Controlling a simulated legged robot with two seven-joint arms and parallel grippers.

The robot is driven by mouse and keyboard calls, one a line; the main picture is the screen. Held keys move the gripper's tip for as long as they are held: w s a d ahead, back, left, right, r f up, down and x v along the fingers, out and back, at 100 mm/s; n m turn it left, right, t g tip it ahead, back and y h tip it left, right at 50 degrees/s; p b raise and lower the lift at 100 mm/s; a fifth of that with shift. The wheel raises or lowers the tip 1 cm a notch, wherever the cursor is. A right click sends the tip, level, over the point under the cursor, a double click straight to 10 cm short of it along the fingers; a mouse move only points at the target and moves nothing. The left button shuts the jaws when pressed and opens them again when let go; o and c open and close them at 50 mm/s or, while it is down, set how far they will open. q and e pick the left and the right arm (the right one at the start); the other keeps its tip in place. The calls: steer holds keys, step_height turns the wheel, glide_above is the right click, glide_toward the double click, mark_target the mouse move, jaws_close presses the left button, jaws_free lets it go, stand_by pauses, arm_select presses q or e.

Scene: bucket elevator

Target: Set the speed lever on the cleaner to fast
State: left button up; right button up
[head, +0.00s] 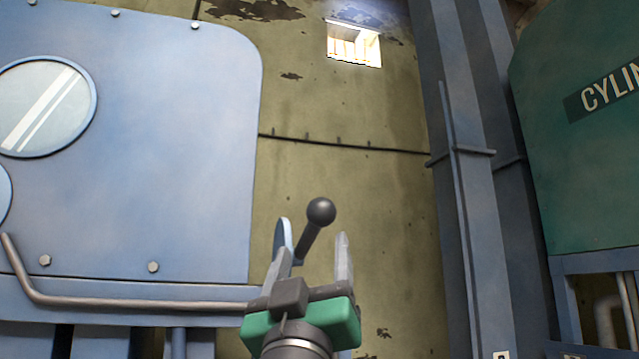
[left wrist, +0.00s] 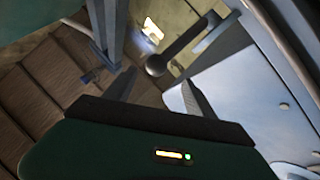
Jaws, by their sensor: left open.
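The speed lever (head: 308,243) is a dark grey rod with a round black ball knob (head: 321,211) at its upper end, tilted up to the right. It stands beside the right edge of the blue machine (head: 170,150), which I take as the cleaner. My left gripper (head: 313,230) is open, with the lever appearing between its two fingers in the head view. In the left wrist view, the knob (left wrist: 155,65) shows just beyond the open fingertips (left wrist: 158,82). I cannot tell whether a finger touches the lever. No speed marks are legible. My right gripper is not in view.
A bent metal rail (head: 130,301) runs along the lower front of the blue machine. Blue steel columns (head: 480,200) and a green machine lettered "CYLIN" (head: 580,150) stand to the right. A stained wall (head: 350,110) with a small bright window (head: 354,45) is behind.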

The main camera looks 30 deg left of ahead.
mark_target(325, 215)
arm_select(q)
steer(key=w+r+p, duration=0.3)
steer(key=shift+w+a+r, duration=0.15)
steer(key=shift+w+r, duration=0.15)
steer(key=shift+w, duration=0.05)
steer(key=r+p, duration=0.1)
steer(key=w+r+p, duration=0.1)
steer(key=a+r+p, duration=0.1)
steer(key=shift+w+r, duration=0.25)
steer(key=shift+w, duration=0.1)
steer(key=w+a+r+p, duration=0.2)
steer(key=w+p, duration=0.1)
steer(key=shift+a+r, duration=0.25)
steer(key=shift+a, duration=0.05)
steer(key=shift+w+a+f, duration=0.2)
steer(key=shift+w+a, duration=0.05)
steer(key=shift+w, duration=0.15)
steer(key=shift+s+d+r, duration=0.15)
steer(key=shift+s+d, duration=0.2)
steer(key=c, duration=0.7)
jaws_close()
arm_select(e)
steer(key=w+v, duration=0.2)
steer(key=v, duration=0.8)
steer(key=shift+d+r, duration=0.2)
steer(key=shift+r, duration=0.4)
